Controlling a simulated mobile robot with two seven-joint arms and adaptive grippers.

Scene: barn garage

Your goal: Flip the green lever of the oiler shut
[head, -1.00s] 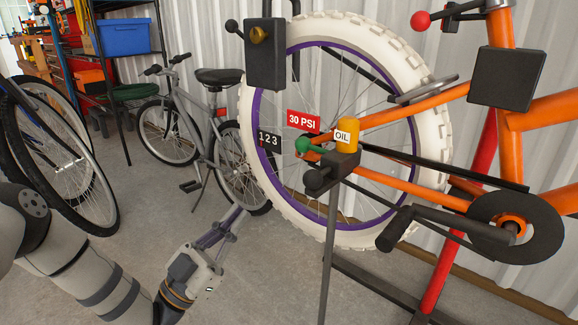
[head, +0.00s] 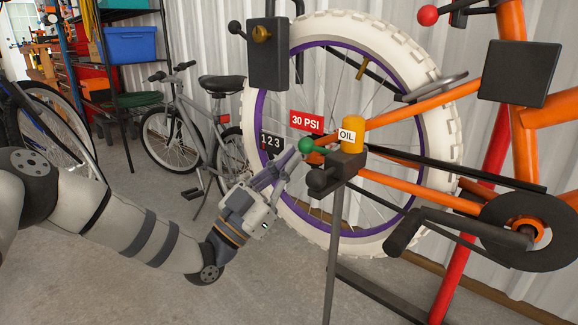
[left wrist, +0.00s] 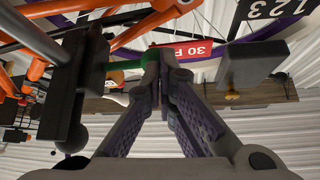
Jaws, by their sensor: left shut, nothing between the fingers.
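The oiler has a yellow cup (head: 353,130) with an OIL label, on a dark block (head: 345,166) atop a grey post. Its green lever (head: 308,146) sticks out to the left, ending in a round knob. My left gripper (head: 297,156) is shut and empty, its fingertips just left of and slightly below the green knob. In the left wrist view the green lever (left wrist: 125,65) runs from the dark block to the shut fingertips (left wrist: 160,55), which partly hide its end. They look very close or touching; I cannot tell which. My right gripper is not in view.
A white-tyred wheel (head: 430,100) of the orange bike (head: 425,100) stands behind the oiler. A "30 PSI" sign (head: 306,122) and a "123" plate (head: 271,142) are near the gripper. A black crank (head: 440,225) is on the right. Floor at lower left is clear.

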